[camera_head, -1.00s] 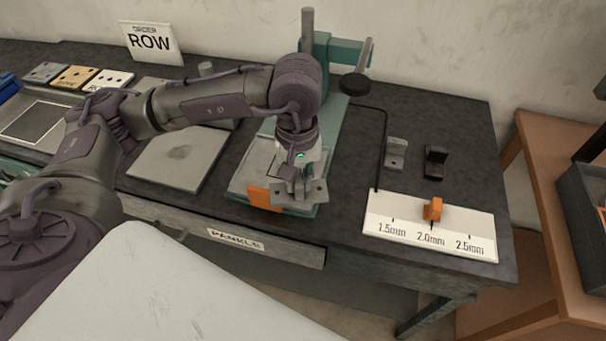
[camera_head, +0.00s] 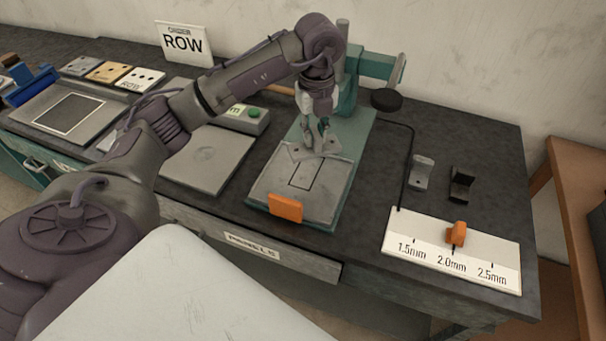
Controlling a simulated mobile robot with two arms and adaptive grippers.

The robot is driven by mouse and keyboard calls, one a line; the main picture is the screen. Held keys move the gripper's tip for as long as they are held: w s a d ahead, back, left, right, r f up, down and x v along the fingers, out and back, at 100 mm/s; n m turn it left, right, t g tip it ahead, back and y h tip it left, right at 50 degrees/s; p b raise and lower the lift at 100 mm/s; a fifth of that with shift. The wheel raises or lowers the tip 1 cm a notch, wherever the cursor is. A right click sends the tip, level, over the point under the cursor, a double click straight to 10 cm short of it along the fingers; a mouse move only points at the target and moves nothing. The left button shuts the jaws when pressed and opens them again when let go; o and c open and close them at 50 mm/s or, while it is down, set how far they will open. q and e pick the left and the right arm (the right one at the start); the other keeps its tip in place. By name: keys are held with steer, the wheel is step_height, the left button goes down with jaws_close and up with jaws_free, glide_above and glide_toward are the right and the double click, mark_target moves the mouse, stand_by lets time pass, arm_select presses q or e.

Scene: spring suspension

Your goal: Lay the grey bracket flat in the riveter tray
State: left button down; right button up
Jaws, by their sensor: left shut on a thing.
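My left gripper (camera_head: 322,148) points down over the riveter's tray (camera_head: 268,183) and is shut on a grey bracket (camera_head: 331,150), a small metal piece with holes in its flat parts. The bracket is over the back part of the tray, behind a black outlined rectangle on the tray floor. Whether it touches the tray I cannot tell. The gripper's fingers hide its middle. An orange block (camera_head: 286,207) sits at the tray's front edge. The teal riveter (camera_head: 370,64) stands behind the tray. My right gripper is not in view.
Another grey bracket (camera_head: 422,171) and a black bracket (camera_head: 461,184) stand to the right. In front of them is a thickness scale (camera_head: 400,233) with an orange slider (camera_head: 456,233) near 2.0mm.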

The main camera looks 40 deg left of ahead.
arm_select(q)
steer(key=n, duration=0.2)
steer(key=a+n, duration=0.1)
steer(key=shift+w+n, duration=0.3)
steer(key=f+n+p, duration=0.1)
steer(key=f+n, duration=0.1)
steer(key=f, duration=0.1)
steer(key=a+f+n, duration=0.1)
steer(key=f+n, duration=0.1)
steer(key=f, duration=0.1)
steer(key=f+n+p, duration=0.1)
steer(key=f+n, duration=0.1)
steer(key=f, duration=0.1)
steer(key=shift+w+a+f+n+p, duration=0.2)
steer(key=shift+w+a+n+p, duration=0.1)
steer(key=shift+w+a, duration=0.1)
steer(key=shift+f, duration=0.35)
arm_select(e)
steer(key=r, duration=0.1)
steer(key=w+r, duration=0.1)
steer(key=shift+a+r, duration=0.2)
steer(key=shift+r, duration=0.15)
